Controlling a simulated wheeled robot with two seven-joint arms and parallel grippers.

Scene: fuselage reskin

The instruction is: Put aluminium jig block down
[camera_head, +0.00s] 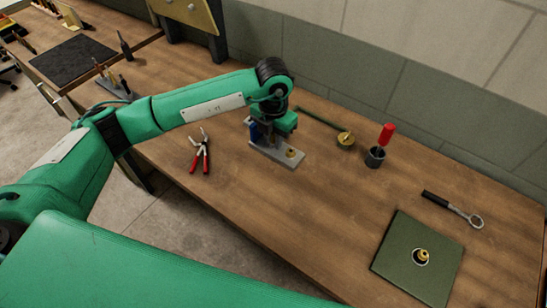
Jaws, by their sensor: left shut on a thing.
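The wrist hides part of the block and the fingertips. The block looks level and close to the bench top; I cannot tell whether it touches. My right gripper is out of view.
Red-handled pliers (201,152) lie left of the block. Bench between block and panel is clear.

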